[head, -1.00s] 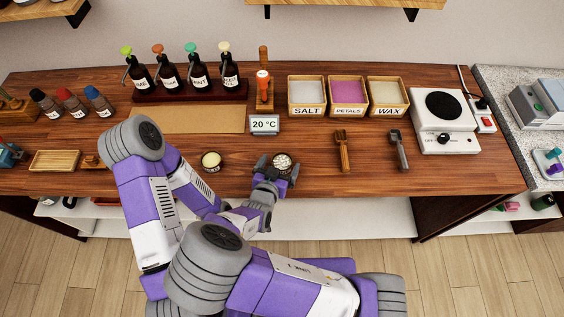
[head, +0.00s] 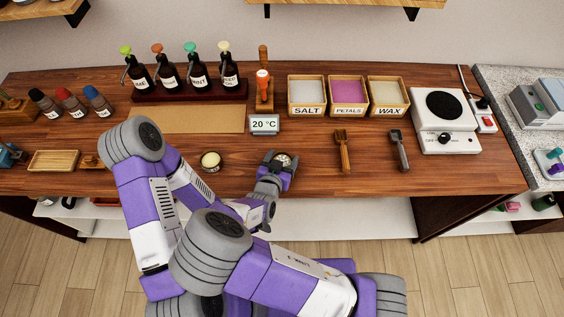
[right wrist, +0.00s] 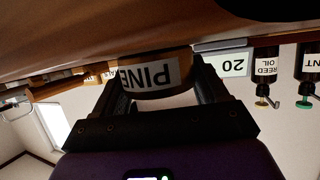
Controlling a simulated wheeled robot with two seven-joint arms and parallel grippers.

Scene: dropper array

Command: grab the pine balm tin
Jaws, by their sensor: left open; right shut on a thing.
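The pine balm tin (head: 283,159) is a small round dark tin with a pale top, near the front middle of the wooden table in the head view. In the right wrist view the tin (right wrist: 157,85) is amber-brown with a white label reading PINE, seen upside down. My right gripper (head: 280,165) is shut on it, a finger on each side; its fingers also flank the tin in the right wrist view (right wrist: 158,92). I cannot tell whether the tin is off the table. My left gripper is hidden behind my arms.
Another open tin (head: 210,161) with pale yellow content stands to the left. A 20 °C display (head: 264,124) stands behind. Bare table lies between tin and scoops.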

